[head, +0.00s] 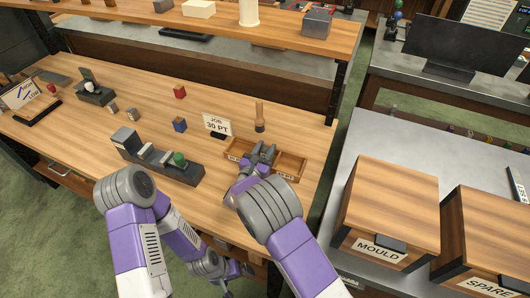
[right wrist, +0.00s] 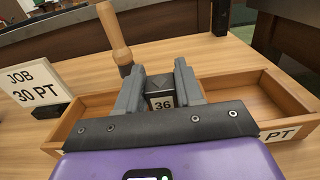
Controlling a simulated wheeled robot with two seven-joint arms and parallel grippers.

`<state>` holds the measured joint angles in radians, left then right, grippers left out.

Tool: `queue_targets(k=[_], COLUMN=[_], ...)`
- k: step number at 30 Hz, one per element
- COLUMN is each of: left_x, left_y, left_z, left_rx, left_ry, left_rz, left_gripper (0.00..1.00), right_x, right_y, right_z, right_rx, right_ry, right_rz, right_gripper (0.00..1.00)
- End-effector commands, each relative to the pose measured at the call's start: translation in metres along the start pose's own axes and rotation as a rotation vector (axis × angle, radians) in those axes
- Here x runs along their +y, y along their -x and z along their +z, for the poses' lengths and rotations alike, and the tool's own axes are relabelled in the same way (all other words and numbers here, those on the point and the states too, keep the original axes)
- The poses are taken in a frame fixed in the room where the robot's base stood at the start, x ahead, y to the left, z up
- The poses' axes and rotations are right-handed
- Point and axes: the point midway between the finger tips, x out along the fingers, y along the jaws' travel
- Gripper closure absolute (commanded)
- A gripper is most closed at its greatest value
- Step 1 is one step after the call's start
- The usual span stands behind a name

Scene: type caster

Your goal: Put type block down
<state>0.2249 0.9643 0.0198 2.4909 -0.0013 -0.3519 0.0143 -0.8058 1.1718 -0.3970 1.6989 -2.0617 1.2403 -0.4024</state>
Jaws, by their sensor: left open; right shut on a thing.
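My right gripper (head: 263,150) is shut on a dark type block marked 36 (right wrist: 162,102). It holds the block at the middle of a wooden tray (right wrist: 292,92) with compartments to the left and right; the tray also shows in the head view (head: 303,166). The right wrist view does not show whether the block touches the tray's floor. A "PT" label shows on the tray's right front. My left gripper (head: 238,272) is open and low at the table's front edge, partly hidden by my arm. A "JOB 30 PT" card (head: 217,124) stands left of the tray.
A wooden-handled tool (head: 259,117) stands behind the tray. A grey caster with a green knob (head: 158,157) sits to the left. Red (head: 180,91) and blue (head: 180,125) blocks lie beyond it. MOULD (head: 388,212) and SPARE (head: 490,240) boxes stand on the right-hand bench.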

Motion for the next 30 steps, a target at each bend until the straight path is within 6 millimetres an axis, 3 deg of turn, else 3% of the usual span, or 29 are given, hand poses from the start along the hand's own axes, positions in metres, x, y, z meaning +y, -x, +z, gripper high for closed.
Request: queue_targets(k=[11,12,17,30], left_x=[-0.0014,-0.0015,-0.0013,-0.0003], left_y=[-0.004,-0.0044,-0.0036,-0.0009], left_z=[-0.0004,-0.0004,-0.0003,-0.0003], left_rx=[0.0,0.0,0.0,0.001], left_ry=[0.0,0.0,0.0,0.0], left_rz=[0.0,0.0,0.0,0.0], left_gripper=[0.0,0.0,0.0,0.0], right_x=[0.0006,0.0003,0.0003,0.0022], right_y=[-0.0002,0.0001,0.0001,0.0051], right_z=[-0.0059,-0.008,-0.007,-0.004], right_rx=[-0.004,-0.001,-0.001,0.0], right_ry=[-0.002,-0.001,-0.001,-0.001], right_rz=[0.001,0.001,0.001,0.001], right_gripper=[1.0,0.62,0.38,0.38])
